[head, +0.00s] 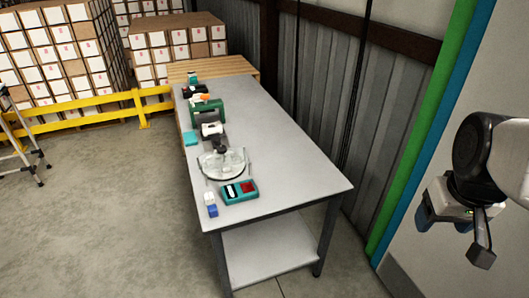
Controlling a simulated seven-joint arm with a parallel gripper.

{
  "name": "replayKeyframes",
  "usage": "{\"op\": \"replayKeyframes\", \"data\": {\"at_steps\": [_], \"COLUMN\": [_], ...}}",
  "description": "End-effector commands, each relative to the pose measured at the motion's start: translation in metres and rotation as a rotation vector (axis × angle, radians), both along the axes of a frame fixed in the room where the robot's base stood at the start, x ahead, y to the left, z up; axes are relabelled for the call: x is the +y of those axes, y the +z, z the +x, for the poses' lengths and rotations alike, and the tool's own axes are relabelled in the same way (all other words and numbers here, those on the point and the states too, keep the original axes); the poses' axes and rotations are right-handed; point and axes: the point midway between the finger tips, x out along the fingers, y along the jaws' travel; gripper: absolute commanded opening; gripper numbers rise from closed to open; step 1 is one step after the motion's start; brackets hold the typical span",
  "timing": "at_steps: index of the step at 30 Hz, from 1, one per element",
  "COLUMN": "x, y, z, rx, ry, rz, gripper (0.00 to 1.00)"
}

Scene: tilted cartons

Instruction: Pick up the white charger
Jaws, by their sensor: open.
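A small white object with dark parts (212,129) lies on the grey table, behind the clear round dish. It may be the white charger, but it is too small to be sure. My gripper (480,245) hangs at the right edge of the head view, well to the right of the table and apart from everything on it. It is open, with nothing seen in it. Its fingers are partly seen, with one dark fingertip pointing down.
On the grey table (290,170) stand a clear round dish (222,164), a teal tray with black and red parts (240,191), a blue and white bottle (211,205), a teal block (190,138) and a green case (207,112). The table's right half is clear. A corrugated wall (330,90) runs behind.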

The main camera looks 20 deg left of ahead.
Motion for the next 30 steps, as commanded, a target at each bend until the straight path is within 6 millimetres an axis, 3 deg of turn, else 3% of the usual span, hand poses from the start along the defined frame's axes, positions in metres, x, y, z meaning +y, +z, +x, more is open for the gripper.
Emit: {"op": "replayKeyframes", "data": {"at_steps": [15, 30], "x": [0.109, 0.248], "y": [-0.013, -0.057], "z": [0.105, 0.175], "rx": [0.039, 0.067], "ry": [0.470, 0.923], "rz": [-0.058, -0.109], "gripper": [0.66, 0.66]}}
